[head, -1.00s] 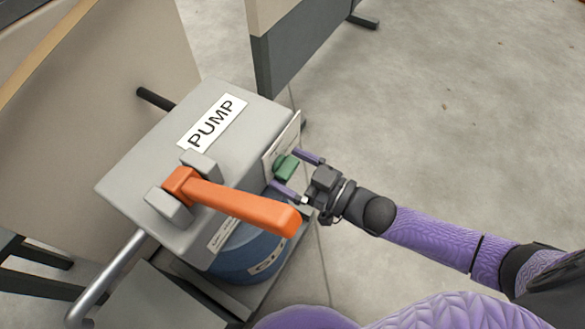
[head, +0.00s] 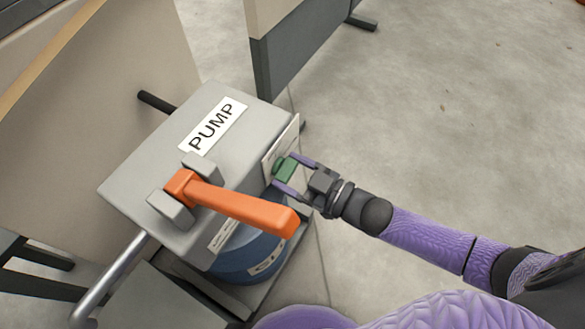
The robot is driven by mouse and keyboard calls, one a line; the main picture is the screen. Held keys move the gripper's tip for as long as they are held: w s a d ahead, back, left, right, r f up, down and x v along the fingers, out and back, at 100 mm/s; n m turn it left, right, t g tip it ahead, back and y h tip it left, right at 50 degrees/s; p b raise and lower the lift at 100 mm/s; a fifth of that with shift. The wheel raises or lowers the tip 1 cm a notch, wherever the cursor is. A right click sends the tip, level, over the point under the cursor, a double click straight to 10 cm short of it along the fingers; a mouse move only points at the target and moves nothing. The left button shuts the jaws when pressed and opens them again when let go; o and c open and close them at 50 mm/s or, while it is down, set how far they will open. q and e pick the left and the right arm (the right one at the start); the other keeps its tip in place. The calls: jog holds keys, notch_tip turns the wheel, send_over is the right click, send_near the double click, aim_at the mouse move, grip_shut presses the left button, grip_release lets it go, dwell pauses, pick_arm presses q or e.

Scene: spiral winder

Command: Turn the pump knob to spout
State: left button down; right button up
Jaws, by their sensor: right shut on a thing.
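The grey pump box (head: 150,165) carries a white PUMP label on its top. A green knob (head: 285,168) sits on a white plate (head: 281,146) on the box's right side. My right gripper (head: 288,174) is shut on the green knob, with one purple finger on either side of it. The plate's markings are too small to read, so I cannot tell where the knob points. My left gripper is not in the head view.
An orange lever (head: 235,208) reaches over the box's front edge, close to my right gripper. A blue drum (head: 250,253) stands below the box. A grey pipe (head: 110,278) runs down at the left. The floor (head: 460,130) at the right is clear.

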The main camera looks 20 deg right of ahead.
jog(key=n+p, duration=0.1)
jog(key=n, duration=0.1)
jog(key=shift+r+n, duration=0.1)
jog(key=shift+n, duration=0.2)
jog(key=n, duration=0.3)
jog(key=shift+n+p, duration=0.3)
jog(key=shift+p, duration=0.05)
jog(key=n, duration=0.2)
jog(key=shift+n, duration=0.4)
jog(key=n, duration=0.4)
jog(key=shift+n, duration=1.1)
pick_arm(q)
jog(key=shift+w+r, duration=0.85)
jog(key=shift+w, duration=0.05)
pick_arm(e)
jog(key=shift+n, duration=0.4)
jog(key=shift+f, duration=0.2)
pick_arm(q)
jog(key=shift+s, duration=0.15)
